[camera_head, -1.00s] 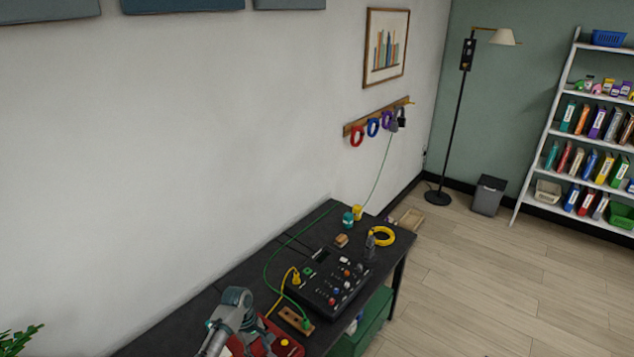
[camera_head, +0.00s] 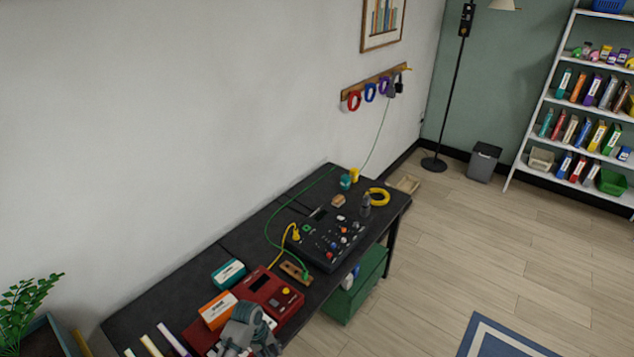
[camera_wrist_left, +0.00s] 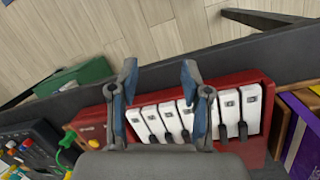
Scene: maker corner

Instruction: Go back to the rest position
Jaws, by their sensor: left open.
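My left gripper (camera_head: 245,335) shows at the bottom of the head view, over the dark bench (camera_head: 235,240) and in front of a red device (camera_head: 285,298). In the left wrist view my left gripper (camera_wrist_left: 159,78) is open, its two fingers apart and nothing between the tips. Behind the fingers is a red case (camera_wrist_left: 255,80) with several white keys (camera_wrist_left: 228,106). I cannot tell whether the fingers touch anything. My right gripper is in neither view.
A black control panel (camera_head: 325,247) with coloured knobs, a wooden block with a green cable (camera_head: 295,271), a teal box (camera_head: 228,273) and an orange box (camera_head: 217,309) are on the bench. A green bin (camera_head: 355,290) is below its right edge.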

